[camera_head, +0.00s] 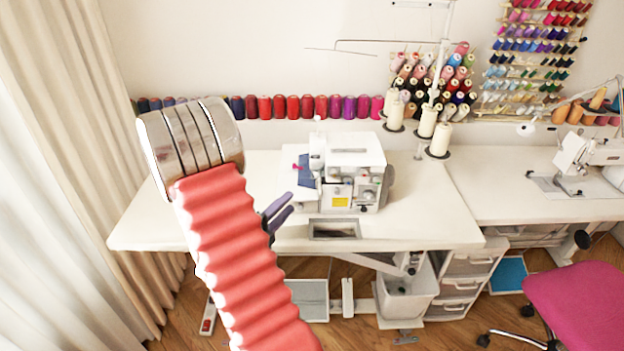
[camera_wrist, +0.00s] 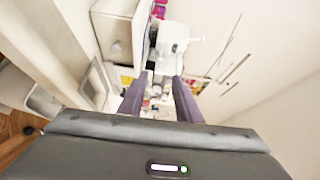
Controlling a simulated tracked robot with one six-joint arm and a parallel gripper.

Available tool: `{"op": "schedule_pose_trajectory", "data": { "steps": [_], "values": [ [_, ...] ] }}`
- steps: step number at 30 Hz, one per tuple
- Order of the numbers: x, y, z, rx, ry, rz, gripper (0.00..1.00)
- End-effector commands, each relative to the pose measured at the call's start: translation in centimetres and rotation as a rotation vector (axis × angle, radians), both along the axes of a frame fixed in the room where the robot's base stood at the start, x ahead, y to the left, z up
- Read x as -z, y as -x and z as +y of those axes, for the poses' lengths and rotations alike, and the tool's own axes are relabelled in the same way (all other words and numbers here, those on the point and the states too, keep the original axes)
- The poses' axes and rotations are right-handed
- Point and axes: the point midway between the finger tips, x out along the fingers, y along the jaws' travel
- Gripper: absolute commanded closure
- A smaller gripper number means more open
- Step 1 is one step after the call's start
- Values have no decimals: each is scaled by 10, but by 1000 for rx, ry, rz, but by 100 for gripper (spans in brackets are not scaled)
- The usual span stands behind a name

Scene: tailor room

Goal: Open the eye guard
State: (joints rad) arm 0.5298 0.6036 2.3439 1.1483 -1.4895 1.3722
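The white overlock machine (camera_head: 350,172) stands on the table left of the thread cones, with a yellow label and small parts on its front. A small blue piece (camera_head: 306,171) shows at its left side. I cannot make out the eye guard clearly, nor whether it is open or closed. My gripper (camera_head: 279,213) is at the left front of the machine, above the table's front part, with its two purple fingers apart. In the wrist view the fingers (camera_wrist: 158,99) are also apart, with small machine parts seen between and beyond them and nothing held.
The white table (camera_head: 430,215) has free room right of the machine. Cream thread cones (camera_head: 427,122) on a tall stand are behind right. A window-like cutout (camera_head: 334,229) lies in the table's front edge. A pink chair (camera_head: 575,305) is at lower right; curtains hang at left.

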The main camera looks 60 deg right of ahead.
Motion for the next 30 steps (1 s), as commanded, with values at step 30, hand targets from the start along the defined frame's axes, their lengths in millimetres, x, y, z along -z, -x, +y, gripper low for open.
{"op": "schedule_pose_trajectory", "data": {
  "steps": [30],
  "values": [
    [0,7,-62,1,3,-23,69]
  ]
}}
